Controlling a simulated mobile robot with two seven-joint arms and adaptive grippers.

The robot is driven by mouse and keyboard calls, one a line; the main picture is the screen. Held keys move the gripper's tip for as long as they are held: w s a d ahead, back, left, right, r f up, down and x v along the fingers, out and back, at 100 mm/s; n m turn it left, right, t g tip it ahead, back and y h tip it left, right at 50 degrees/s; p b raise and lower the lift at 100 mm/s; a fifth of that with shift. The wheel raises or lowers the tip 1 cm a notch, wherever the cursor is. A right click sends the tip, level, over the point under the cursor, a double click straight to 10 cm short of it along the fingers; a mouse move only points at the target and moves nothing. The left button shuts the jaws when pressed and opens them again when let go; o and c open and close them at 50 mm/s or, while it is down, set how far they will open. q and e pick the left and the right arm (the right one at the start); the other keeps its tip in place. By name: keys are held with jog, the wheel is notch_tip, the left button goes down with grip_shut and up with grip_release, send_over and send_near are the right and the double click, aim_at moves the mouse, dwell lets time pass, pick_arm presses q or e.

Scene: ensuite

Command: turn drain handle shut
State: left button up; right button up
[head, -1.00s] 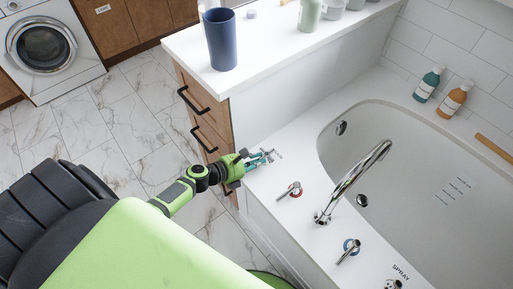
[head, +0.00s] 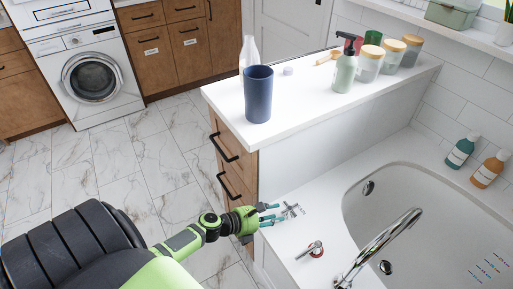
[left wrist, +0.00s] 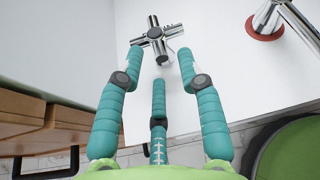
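A chrome cross-shaped handle (head: 292,210), the one nearest my left gripper, stands on the left end of the white tub deck; I take it as the drain handle. In the left wrist view the cross handle (left wrist: 153,36) shows at the top middle, its arms clear. My left gripper (head: 275,213) has green and teal fingers, spread apart. In the left wrist view the gripper (left wrist: 160,58) has two upper fingertips just short of the handle on either side and a third finger below. Nothing is between the fingers. I cannot tell whether a fingertip touches the handle. My right gripper is out of view.
A white-topped cabinet (head: 222,105) rises behind, holding a blue cup (head: 258,95) and several containers. The white tub (head: 430,220) lies right.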

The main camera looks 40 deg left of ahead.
pick_arm(q)
jog(key=v, duration=0.9)
jog(key=shift+s, duration=0.15)
jog(key=shift+r, duration=0.1)
